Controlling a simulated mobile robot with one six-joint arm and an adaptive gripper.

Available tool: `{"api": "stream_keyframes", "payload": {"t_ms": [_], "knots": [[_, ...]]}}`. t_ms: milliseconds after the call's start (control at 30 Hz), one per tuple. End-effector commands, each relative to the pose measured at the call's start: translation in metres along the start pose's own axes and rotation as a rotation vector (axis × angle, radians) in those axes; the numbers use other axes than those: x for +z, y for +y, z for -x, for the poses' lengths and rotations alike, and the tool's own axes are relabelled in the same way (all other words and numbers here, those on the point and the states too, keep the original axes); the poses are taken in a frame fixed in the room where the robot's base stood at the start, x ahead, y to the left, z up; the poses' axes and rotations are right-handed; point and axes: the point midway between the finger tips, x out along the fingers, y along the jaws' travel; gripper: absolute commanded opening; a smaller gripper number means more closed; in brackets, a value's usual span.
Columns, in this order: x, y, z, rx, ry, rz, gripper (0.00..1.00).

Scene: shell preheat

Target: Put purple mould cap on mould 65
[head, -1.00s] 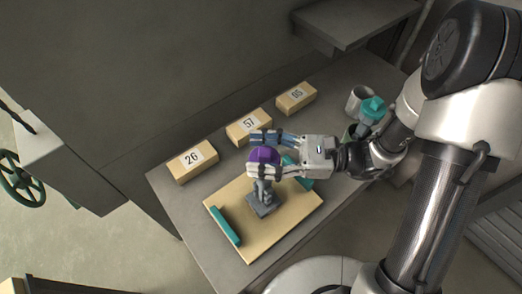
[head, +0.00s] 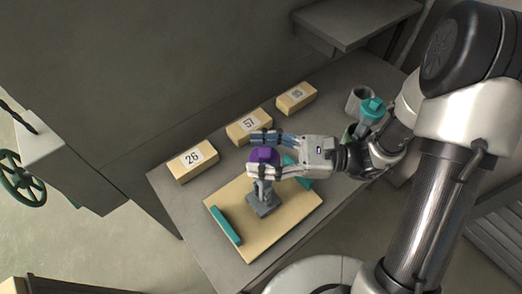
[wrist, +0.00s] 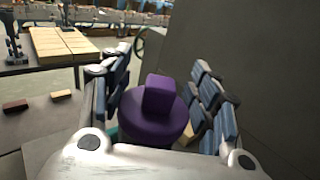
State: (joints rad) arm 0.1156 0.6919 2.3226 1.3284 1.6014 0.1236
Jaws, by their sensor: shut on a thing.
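The purple mould cap (head: 262,157), a round disc with a block-shaped knob, is between the fingers of my gripper (head: 257,155). My gripper is shut on it. The wrist view shows the cap (wrist: 152,120) with its knob between the blue finger pads. The cap is over a grey stand (head: 263,203) on a tan board; I cannot tell whether they touch. Three tan blocks lie behind: one labelled 26 (head: 192,160), one labelled 57 (head: 249,126), and one (head: 296,97) whose label I cannot read clearly. No label reads clearly as 65.
The tan board (head: 243,248) carries a teal bar (head: 226,225) at its left and a teal piece (head: 299,172) partly behind my gripper. A grey cup (head: 359,98) and a teal-topped object (head: 373,109) stand at the right. A dark wall borders the table's far edge.

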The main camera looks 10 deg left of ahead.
Motion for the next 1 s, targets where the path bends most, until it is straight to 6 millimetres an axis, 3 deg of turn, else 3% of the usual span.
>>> {"api": "stream_keyframes", "payload": {"t_ms": [733,767,900,1000], "knots": [[-0.013,0.000,0.000,0.000,0.000,0.000,0.33],[-0.012,0.000,0.000,0.000,0.000,0.000,0.57],[-0.012,0.000,0.000,0.000,0.000,0.000,0.65],[-0.012,0.000,0.000,0.000,0.000,0.000,0.65]]}}
